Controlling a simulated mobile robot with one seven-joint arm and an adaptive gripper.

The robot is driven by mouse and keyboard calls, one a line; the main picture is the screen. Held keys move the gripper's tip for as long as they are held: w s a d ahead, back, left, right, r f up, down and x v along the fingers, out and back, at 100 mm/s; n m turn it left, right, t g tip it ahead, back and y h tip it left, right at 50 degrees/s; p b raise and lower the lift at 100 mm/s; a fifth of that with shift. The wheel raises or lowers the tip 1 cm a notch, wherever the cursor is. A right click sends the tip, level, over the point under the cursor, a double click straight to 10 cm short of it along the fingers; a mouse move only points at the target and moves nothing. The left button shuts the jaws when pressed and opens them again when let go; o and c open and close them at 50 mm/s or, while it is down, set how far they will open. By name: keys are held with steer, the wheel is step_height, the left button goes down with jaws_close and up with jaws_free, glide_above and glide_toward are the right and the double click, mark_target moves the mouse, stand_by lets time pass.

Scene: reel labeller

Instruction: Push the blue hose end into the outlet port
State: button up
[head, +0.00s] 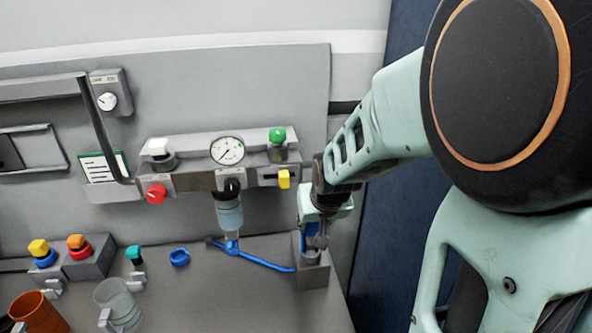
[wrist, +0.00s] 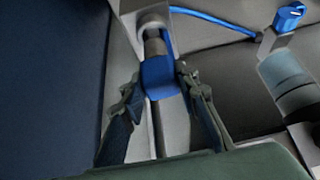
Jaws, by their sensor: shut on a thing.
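My gripper (head: 316,230) points down over a small grey block (head: 314,276) at the right end of the bench. In the wrist view my gripper (wrist: 159,76) is shut on a blue piece (wrist: 161,84), which I take to be the blue hose end. A metallic round fitting (wrist: 154,38), seemingly the outlet port, lies just beyond the blue piece, in line with it. I cannot tell how deep the two are joined. A thin blue hose (head: 264,262) runs from below the clear bowl (head: 229,214) to the block's left side; its link to the held piece is hidden.
A panel holds a gauge (head: 227,150), a red knob (head: 156,194), a yellow slider (head: 284,179) and a green button (head: 277,134). A blue ring (head: 179,257), coloured buttons and two cups stand on the bench to the left. A dark blue wall (head: 385,230) is close on the right.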

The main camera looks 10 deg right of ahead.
steer(key=w+r, duration=0.1)
steer(key=r, duration=0.1)
steer(key=w+r, duration=0.1)
steer(key=r, duration=0.1)
steer(key=shift+w+d+p, duration=0.15)
steer(key=shift+w+p, duration=0.15)
steer(key=shift+p, duration=0.1)
steer(key=shift+w+f+b, duration=0.1)
steer(key=shift+f+b, duration=1.15)
steer(key=shift+f, duration=0.75)
steer(key=shift+f, duration=0.15)
steer(key=b, duration=0.7)
glide_above(310, 253)
steer(key=s, duration=0.2)
steer(key=shift+w+f, duration=0.2)
steer(key=shift+f, duration=3.6)
steer(key=shift+s+f+b, duration=0.1)
steer(key=shift+f+b, duration=0.3)
steer(key=shift+b, duration=0.6)
steer(key=o, duration=1.3)
